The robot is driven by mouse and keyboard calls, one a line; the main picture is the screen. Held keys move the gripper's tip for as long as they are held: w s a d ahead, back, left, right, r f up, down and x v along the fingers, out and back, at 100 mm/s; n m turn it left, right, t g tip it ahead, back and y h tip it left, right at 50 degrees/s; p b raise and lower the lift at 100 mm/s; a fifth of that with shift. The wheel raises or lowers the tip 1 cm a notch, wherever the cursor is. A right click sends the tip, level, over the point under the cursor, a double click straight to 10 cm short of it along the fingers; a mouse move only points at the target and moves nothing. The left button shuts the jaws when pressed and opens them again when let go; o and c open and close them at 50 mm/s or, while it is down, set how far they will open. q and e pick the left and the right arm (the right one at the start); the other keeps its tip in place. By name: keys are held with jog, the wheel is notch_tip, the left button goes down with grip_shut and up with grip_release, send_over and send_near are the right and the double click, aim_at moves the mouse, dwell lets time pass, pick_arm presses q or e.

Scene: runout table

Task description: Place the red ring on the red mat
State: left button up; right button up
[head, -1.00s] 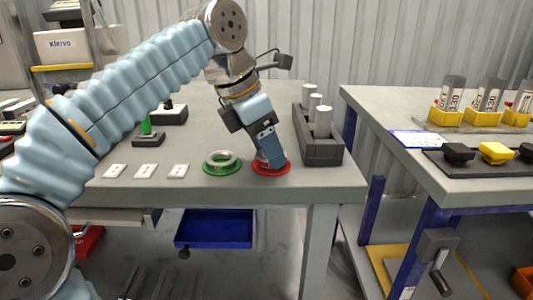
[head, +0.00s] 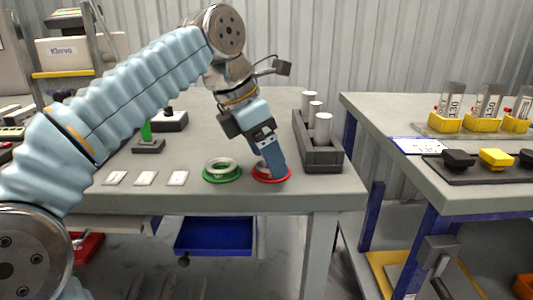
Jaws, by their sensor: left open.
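The red mat (head: 258,178) lies near the front edge of the grey table. A pale ring-like piece with some red (head: 261,167) shows on it, just left of my gripper's fingers; it looks like the ring, but most of it is hidden. My left gripper (head: 276,172) is open and points down over the right part of the mat, with its fingertips at or close to it. I cannot tell whether the fingers touch the ring. My right gripper is not in view.
A green mat (head: 222,179) with a pale ring (head: 221,166) on it lies just left. A dark grey rack (head: 323,158) with pale cylinders stands close on the right. Several white plates (head: 146,178) lie further left. A second table (head: 470,192) stands at right.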

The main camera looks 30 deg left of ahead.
pick_arm(q)
jog(key=p+v, duration=0.3)
jog(key=v, duration=0.8)
jog(key=shift+r, duration=0.15)
